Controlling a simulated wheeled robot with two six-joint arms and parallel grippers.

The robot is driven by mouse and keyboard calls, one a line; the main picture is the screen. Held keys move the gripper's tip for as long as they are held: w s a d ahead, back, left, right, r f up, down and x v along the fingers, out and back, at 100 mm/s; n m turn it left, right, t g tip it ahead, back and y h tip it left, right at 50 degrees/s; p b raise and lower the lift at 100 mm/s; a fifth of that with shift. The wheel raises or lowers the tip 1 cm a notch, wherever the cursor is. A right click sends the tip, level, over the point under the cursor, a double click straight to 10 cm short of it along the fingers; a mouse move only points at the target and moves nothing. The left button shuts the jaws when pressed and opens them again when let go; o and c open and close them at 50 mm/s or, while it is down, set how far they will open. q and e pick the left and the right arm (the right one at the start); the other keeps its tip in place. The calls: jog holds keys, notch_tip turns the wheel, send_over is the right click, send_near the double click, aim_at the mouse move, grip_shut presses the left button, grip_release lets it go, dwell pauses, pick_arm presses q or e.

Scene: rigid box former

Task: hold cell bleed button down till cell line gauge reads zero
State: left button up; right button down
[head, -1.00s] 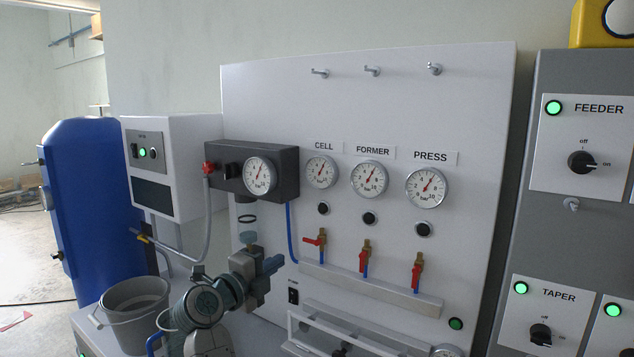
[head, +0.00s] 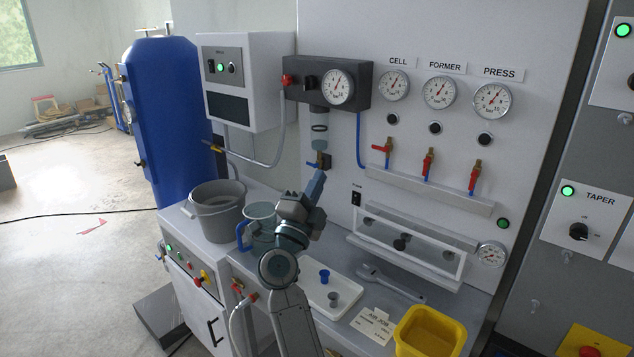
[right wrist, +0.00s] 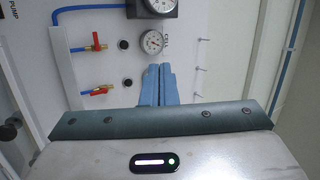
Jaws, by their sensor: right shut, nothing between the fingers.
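The CELL gauge (head: 393,86) is a small white dial on the panel, its needle pointing up and right, off zero. The black button (head: 392,118) below it stands out, with nothing touching it. My right gripper (head: 317,178) is shut and empty, left of and below that button, in front of the filter regulator's lower end. In the right wrist view, turned sideways, the shut fingers (right wrist: 159,70) point toward the panel. The CELL gauge (right wrist: 152,42) and its button (right wrist: 125,45) show just beyond the fingertips. My left gripper is not in view.
FORMER (head: 440,92) and PRESS (head: 492,101) gauges have their own buttons to the right. Red-handled valves sit below, the CELL valve (head: 386,151) with its handle sideways. The regulator (head: 338,86) stands out at left. A rack (head: 410,245) and yellow bin (head: 431,332) are lower.

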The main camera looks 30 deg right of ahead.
jog(key=s+a+f+n+t+y, duration=0.2)
jog(key=a+f+n+t+y, duration=0.25)
jog(key=n+y, duration=0.6)
jog(key=s+a+f+n+t+y, duration=0.35)
jog(key=a+f+n+y, duration=0.2)
jog(key=n+y, duration=0.55)
jog(key=s+a+f+n+g+y, duration=0.1)
jog(key=s+f+n+g, duration=0.25)
jog(key=f, duration=0.35)
jog(key=s+a+f+n+g+y, duration=0.2)
jog(key=s+f+n+g, duration=0.15)
jog(key=f, duration=0.35)
jog(key=s+d+f+m+g+h, duration=0.1)
jog(key=s+d+f+g+h, duration=0.25)
jog(key=s+f+g, duration=0.45)
jog(key=s+d+f+g+h, duration=0.25)
jog(key=s+d+f, duration=0.25)
jog(key=s+f, duration=0.75)
jog(key=s+d+f+g, duration=0.1)
jog(key=s+d+f, duration=0.15)
jog(key=f, duration=1.15)
jog(key=s+d+f+g, duration=0.1)
jog(key=s+f+g, duration=0.15)
jog(key=f, duration=1.05)
jog(key=s+d+f, duration=0.1)
jog(key=s+f, duration=1.5)
jog(key=s, duration=0.1)
jog(key=shift+s+m, duration=0.35)
jog(key=shift+s, duration=0.05)
jog(key=shift+d, duration=0.15)
